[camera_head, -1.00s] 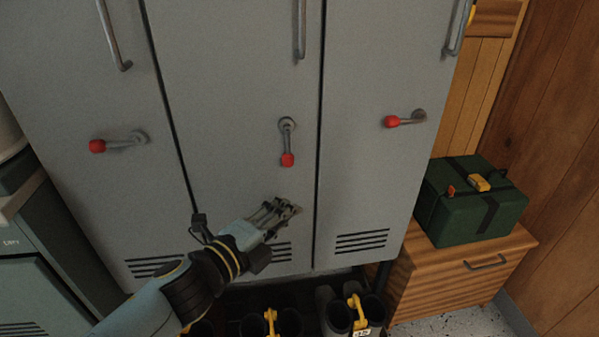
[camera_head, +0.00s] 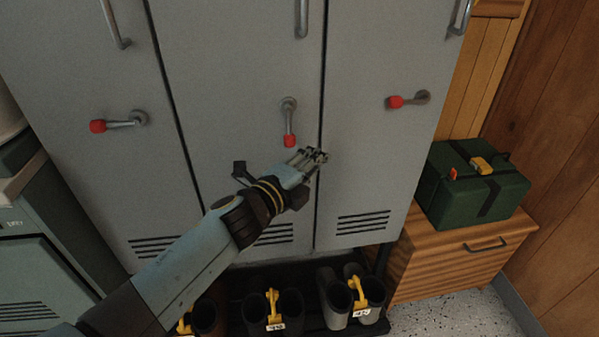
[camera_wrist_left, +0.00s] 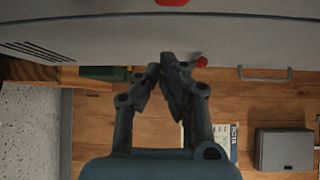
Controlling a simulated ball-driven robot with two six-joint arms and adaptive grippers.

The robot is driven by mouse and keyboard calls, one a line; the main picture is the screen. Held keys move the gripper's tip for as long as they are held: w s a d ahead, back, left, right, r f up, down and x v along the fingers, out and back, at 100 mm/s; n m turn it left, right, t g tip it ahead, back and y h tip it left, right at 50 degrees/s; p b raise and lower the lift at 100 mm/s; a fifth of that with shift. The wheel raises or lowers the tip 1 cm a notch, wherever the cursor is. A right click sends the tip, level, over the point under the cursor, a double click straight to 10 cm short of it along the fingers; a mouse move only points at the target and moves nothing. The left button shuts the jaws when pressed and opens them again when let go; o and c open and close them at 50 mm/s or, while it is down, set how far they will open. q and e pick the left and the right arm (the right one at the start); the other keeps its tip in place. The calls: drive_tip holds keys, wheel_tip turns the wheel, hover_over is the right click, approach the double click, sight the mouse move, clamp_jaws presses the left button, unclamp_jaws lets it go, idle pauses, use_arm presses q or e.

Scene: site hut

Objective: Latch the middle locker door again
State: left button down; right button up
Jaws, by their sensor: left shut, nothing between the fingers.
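The middle locker door (camera_head: 235,75) is grey and looks flush with its neighbours. Its lever (camera_head: 289,120) hangs straight down from its pivot, with a red knob (camera_head: 289,141) at the lower end. The levers of the left door (camera_head: 124,122) and right door (camera_head: 411,99) lie about level, red knobs to the left. My left gripper (camera_head: 315,155) is shut and empty, just right of and slightly below the middle knob in the head view, apart from it. In the left wrist view its fingers (camera_wrist_left: 165,70) are together, and a red knob (camera_wrist_left: 172,2) shows at the top edge.
Boots (camera_head: 290,305) with yellow tags stand on a dark rack below the lockers. A green case (camera_head: 470,188) sits on a wooden cabinet (camera_head: 440,268) at the right. A grey-green cabinet (camera_head: 30,275) stands at the left. Space before the right door is clear.

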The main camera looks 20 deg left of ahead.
use_arm(q)
drive_tip(key=shift+w+a, duration=0.3)
drive_tip(key=shift+a, duration=0.6)
drive_tip(key=shift+w+a, duration=0.3)
drive_tip(key=shift+a, duration=0.6)
drive_tip(key=shift+r, duration=0.1)
